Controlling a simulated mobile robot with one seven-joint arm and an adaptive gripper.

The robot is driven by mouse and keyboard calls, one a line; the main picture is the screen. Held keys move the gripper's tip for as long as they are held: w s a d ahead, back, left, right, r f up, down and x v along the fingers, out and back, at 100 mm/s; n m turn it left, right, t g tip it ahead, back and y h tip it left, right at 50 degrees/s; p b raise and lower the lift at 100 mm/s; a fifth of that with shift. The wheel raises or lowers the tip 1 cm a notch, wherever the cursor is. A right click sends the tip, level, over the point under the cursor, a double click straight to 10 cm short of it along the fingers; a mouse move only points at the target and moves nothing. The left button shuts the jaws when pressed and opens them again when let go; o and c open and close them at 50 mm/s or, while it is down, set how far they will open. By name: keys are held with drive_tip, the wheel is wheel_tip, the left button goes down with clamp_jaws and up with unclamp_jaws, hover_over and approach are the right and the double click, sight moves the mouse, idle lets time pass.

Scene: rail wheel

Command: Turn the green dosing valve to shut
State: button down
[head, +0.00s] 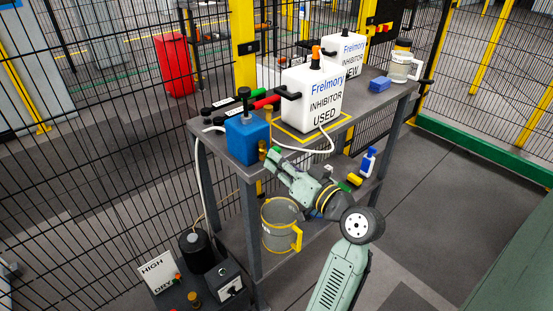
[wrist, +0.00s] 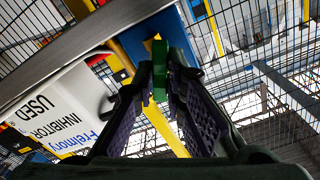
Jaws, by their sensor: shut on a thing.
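The green dosing valve (wrist: 160,82) shows in the wrist view as a small green handle at the front of the blue box (wrist: 152,42). My gripper (wrist: 160,88) has its dark, ridged fingers on either side of the green handle and is shut on it. In the head view, my gripper (head: 271,157) reaches the near front corner of the blue box (head: 247,138), beside a brass-coloured fitting. I cannot tell the valve's exact angle.
The white USED inhibitor tank (head: 312,102) stands beside the blue box, with a white hose (head: 312,148) hanging at the bench edge. Green and red black-ended handles lie behind. Mesh fencing encloses the place.

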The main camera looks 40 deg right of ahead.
drive_tip(key=shift+m, duration=2)
drive_tip(key=shift+m, duration=2.2)
drive_tip(key=m, duration=0.4)
drive_tip(key=c, duration=1.5)
unclamp_jaws()
